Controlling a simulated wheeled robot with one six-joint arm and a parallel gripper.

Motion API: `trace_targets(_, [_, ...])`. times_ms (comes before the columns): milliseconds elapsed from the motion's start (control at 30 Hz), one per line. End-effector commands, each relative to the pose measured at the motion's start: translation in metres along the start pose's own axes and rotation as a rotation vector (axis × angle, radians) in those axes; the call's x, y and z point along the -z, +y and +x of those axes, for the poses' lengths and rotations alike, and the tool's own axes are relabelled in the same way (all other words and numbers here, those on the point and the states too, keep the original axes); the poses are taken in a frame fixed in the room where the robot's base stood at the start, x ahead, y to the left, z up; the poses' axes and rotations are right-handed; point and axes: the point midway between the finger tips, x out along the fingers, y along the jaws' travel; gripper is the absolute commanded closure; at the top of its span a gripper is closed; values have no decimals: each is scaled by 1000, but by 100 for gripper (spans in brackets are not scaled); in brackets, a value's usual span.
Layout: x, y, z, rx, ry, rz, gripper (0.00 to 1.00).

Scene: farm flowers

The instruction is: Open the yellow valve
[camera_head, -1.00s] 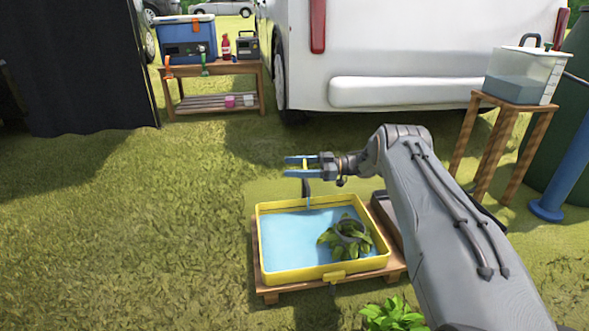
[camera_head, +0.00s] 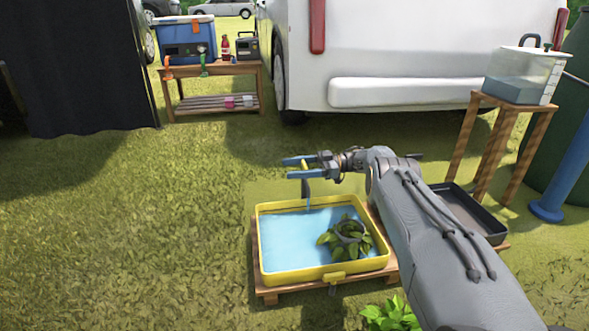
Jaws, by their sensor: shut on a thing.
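My gripper (camera_head: 293,168), blue-fingered, is above the back edge of a yellow tray (camera_head: 263,243). It is shut on a small yellow piece, seemingly the yellow valve (camera_head: 305,167), which shows between and below the fingers. A dark part hangs just under it, and a thin blue streak (camera_head: 308,203) runs down to the tray's back rim. The fingers hide much of the valve, so how far it is turned cannot be told. The tray holds blue water (camera_head: 292,239) and a potted green plant (camera_head: 345,237) on the right side.
The yellow tray stands on a low wooden pallet (camera_head: 270,295), with a dark empty tray (camera_head: 462,210) to its right. A clear water tank (camera_head: 520,75) stands on a wooden stool at right. A wooden table (camera_head: 212,75) and white van are behind. Grass at left is clear.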

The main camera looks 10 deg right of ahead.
Motion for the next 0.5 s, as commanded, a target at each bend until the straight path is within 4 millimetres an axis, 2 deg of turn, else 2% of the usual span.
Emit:
trace_targets(233, [0, 0, 1, 3, 0, 0, 60])
trace_targets(267, [0, 0, 1, 3, 0, 0, 32])
trace_targets(300, [0, 0, 1, 3, 0, 0, 26])
trace_targets(367, [0, 0, 0, 2, 0, 0, 19])
trace_targets(500, [0, 0, -1, 0, 0, 0, 19])
